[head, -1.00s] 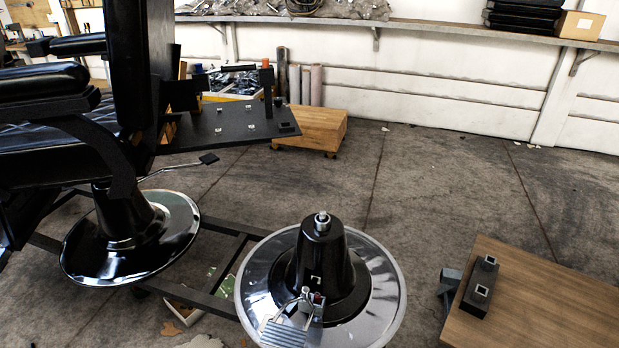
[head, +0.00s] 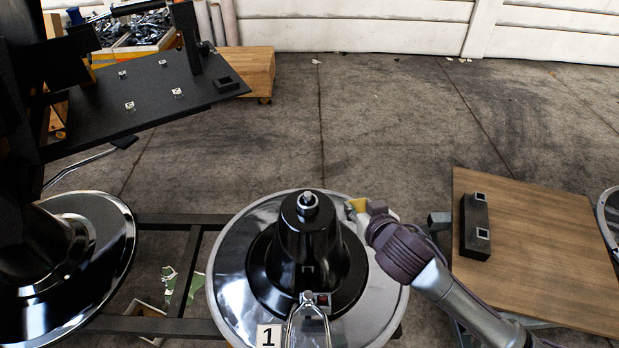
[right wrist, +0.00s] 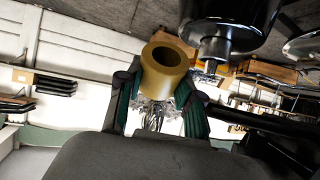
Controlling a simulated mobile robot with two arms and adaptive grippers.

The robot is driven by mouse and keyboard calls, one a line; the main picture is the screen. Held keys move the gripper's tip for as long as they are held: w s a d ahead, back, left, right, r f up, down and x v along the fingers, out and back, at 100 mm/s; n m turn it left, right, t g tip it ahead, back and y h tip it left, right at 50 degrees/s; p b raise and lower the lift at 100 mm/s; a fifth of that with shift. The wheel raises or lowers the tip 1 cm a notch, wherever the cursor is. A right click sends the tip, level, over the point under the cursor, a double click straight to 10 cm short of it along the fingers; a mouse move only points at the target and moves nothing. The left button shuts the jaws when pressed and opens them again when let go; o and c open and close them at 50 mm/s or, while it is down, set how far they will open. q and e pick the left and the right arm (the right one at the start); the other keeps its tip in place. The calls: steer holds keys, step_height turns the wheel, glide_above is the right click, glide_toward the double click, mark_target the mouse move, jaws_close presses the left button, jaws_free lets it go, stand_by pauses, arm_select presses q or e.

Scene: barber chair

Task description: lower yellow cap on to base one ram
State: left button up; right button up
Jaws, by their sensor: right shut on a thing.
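Base one is a black cone (head: 307,250) on a round chrome plate (head: 232,270), with a white "1" tag (head: 268,336) at its front. Its ram is a short silver post (head: 307,200) on top of the cone. My right gripper (head: 357,208) is right of the cone's top, shut on the yellow cap (head: 355,204), which is mostly hidden there. In the right wrist view the yellow cap (right wrist: 166,66) is a ring with a dark hole, between the fingers (right wrist: 155,90). The silver ram (right wrist: 214,48) shows beside it, apart. My left gripper is out of view.
A wooden table (head: 540,245) with a black two-socket block (head: 476,228) stands at right. Another chrome-plated base (head: 95,270) and a dark board (head: 150,100) are at left. Dark frame bars (head: 185,220) run behind the base. Open concrete floor lies beyond.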

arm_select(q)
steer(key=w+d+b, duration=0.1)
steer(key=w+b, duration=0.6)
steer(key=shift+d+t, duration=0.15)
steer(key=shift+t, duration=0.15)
arm_select(e)
steer(key=w+a+r+n+t+y, duration=0.1)
steer(key=w+a+r+n+y, duration=0.2)
steer(key=a+y, duration=0.2)
steer(key=w+a+r+n+t+y, duration=0.2)
steer(key=w+a+r+n+y, duration=0.1)
steer(key=y, duration=0.5)
steer(key=shift+w+a+n+y, duration=0.15)
steer(key=shift+a+n+y, duration=0.3)
steer(key=shift+a, duration=0.75)
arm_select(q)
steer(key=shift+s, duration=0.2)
arm_select(e)
steer(key=shift+r, duration=0.1)
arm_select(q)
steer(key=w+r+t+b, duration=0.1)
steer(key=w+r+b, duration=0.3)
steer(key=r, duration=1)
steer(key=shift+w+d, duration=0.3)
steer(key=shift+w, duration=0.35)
arm_select(e)
step_height(320, 180, down, 9)
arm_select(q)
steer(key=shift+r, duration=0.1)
